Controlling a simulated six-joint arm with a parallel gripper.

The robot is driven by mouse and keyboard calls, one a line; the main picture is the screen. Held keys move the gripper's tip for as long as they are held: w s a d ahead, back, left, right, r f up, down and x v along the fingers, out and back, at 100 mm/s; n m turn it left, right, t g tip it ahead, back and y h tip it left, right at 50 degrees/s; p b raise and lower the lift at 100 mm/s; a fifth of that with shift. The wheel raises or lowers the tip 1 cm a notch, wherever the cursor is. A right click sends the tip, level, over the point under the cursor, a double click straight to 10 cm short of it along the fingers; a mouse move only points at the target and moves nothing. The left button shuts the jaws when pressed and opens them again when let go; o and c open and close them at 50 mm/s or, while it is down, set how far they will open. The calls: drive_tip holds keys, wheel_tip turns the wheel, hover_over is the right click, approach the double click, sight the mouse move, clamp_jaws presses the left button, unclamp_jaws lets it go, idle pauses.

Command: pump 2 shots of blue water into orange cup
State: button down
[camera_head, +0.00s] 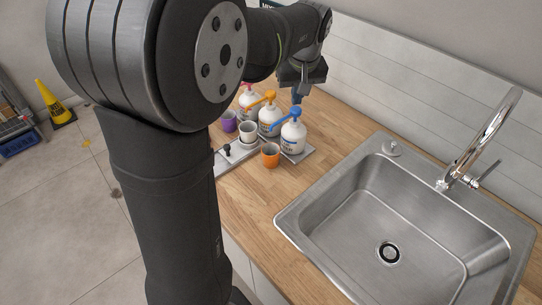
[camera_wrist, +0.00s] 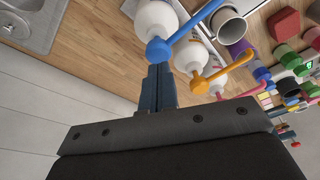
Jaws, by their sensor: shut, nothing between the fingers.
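The white bottle with the blue pump (camera_head: 293,133) stands on a grey tray at the back of the wooden counter. Its blue pump head (camera_wrist: 158,50) shows in the wrist view directly at my fingertips. The orange cup (camera_head: 270,155) stands upright in front of this bottle, on the tray's near side; its inside is too small to judge. My gripper (camera_head: 298,95) is shut and empty, pointing down just above the blue pump head. In the wrist view my closed fingers (camera_wrist: 158,75) overlap the blue head; I cannot tell if they touch it.
Bottles with an orange pump (camera_head: 269,120) and a pink pump (camera_head: 247,98) stand to the left. A white cup (camera_head: 248,131) and a purple cup (camera_head: 229,122) are near them. The steel sink (camera_head: 365,165) and its faucet (camera_head: 490,140) lie to the right. Bare counter (camera_head: 250,200) is in front.

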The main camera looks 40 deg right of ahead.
drive_tip(key=shift+f, duration=0.1)
drive_tip(key=shift+f, duration=1.35)
drive_tip(key=shift+r, duration=1.45)
drive_tip(key=shift+r, duration=3)
drive_tip(key=shift+f, duration=3.75)
